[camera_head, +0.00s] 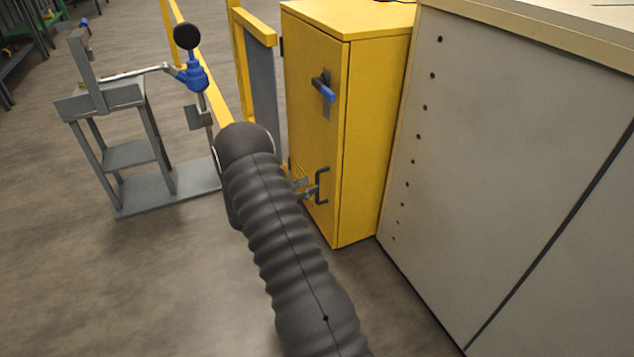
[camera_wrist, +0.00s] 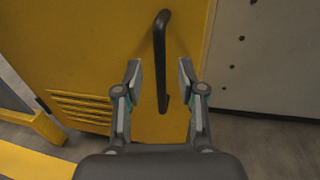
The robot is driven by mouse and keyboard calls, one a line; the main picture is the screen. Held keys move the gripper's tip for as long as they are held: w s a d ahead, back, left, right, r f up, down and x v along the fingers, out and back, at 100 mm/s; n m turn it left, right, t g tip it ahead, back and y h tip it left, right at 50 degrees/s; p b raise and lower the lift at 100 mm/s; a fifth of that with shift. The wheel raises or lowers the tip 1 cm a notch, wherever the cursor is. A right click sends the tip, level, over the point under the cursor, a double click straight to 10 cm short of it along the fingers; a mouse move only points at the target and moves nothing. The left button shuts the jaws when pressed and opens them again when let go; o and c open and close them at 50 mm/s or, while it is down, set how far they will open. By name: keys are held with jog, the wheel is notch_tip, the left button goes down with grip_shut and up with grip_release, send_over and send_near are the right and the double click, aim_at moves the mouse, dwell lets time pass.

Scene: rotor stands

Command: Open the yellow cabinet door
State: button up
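The yellow cabinet (camera_head: 375,130) stands upright beside a grey-white panelled unit. Its yellow door (camera_head: 308,105) looks closed and faces left in the head view; it also fills much of the wrist view (camera_wrist: 95,40). A dark bar handle (camera_head: 320,186) sits low on the door, and in the wrist view the handle (camera_wrist: 161,60) runs down between my fingertips. My gripper (camera_wrist: 160,82) is open, with one finger on each side of the handle and a gap on both sides. In the head view my arm hides most of the gripper. A blue-handled latch (camera_head: 323,90) is higher on the door.
The grey-white unit (camera_head: 500,150) stands close on the right. A grey metal stand (camera_head: 125,155) with a blue-clamped rod (camera_head: 193,75) is on the left. A yellow frame (camera_head: 243,60) is beside the door. Floor is clear at lower left.

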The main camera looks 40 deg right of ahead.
aim_at(317, 200)
jog(key=shift+s+d, duration=0.1)
jog(key=shift+d, duration=1.95)
grip_shut()
